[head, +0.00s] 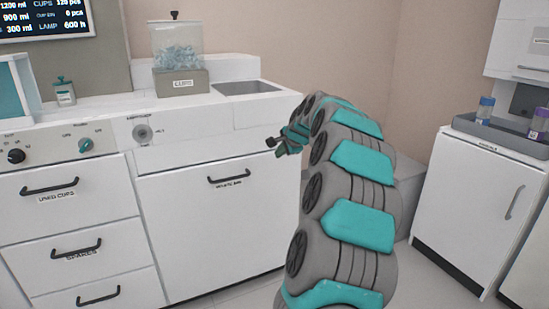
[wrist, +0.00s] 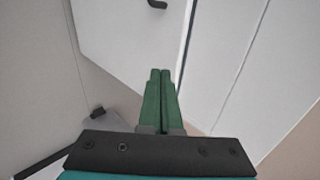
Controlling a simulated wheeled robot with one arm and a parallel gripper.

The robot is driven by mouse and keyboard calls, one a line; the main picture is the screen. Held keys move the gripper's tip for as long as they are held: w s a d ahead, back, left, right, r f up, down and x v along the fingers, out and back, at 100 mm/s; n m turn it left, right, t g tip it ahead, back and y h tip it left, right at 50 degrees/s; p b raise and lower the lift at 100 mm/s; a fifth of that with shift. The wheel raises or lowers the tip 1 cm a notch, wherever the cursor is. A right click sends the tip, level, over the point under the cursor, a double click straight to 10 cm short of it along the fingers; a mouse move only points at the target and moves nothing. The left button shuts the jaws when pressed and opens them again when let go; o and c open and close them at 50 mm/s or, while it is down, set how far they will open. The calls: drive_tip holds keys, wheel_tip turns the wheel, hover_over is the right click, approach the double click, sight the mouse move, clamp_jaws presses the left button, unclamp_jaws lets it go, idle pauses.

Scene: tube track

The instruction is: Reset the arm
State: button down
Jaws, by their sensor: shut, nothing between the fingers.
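My arm, grey and teal, rises from the bottom of the head view and bends over to the left near the cabinet with the sink. My gripper (head: 281,144) is at its end, in front of that cabinet's right side. In the wrist view my gripper (wrist: 160,74) shows two green fingers side by side, shut and empty. A white panel with a dark handle is beyond the fingers there. In the head view my gripper is small and partly hidden by my arm.
The white cabinet (head: 220,225) has a dark handle and a sink (head: 247,88) on top. A cups container (head: 177,52) stands on the counter. At left are drawers (head: 85,225). At right, a grey tray (head: 480,132) with tubes sits on another white cabinet (head: 465,205).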

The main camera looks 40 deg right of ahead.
drive_tip(key=d+v, duration=0.1)
drive_tip(key=v, duration=0.3)
drive_tip(key=s+a+f+n+g+y, duration=0.1)
drive_tip(key=a+n, duration=0.2)
drive_tip(key=a, duration=0.7)
drive_tip(key=s+a+f+n+g+y, duration=0.1)
drive_tip(key=s+a+n+y, duration=0.15)
drive_tip(key=a, duration=0.75)
drive_tip(key=s+a+f+n+g, duration=0.35)
drive_tip(key=s+a+n, duration=0.4)
drive_tip(key=a, duration=0.65)
drive_tip(key=s+a+f+n+g, duration=0.1)
drive_tip(key=s+a+f+n, duration=0.1)
drive_tip(key=s, duration=0.8)
drive_tip(key=s+a+f+n+g+h, duration=0.1)
drive_tip(key=s+a+f+n+g, duration=0.1)
drive_tip(key=s, duration=0.8)
drive_tip(key=s+a+f+n+g, duration=0.2)
drive_tip(key=s+a+f, duration=0.3)
drive_tip(key=s, duration=0.6)
drive_tip(key=shift+f+n, duration=0.45)
drive_tip(key=shift+n, duration=0.35)
drive_tip(key=shift+w+a+g, duration=0.15)
drive_tip(key=shift+g, duration=0.1)
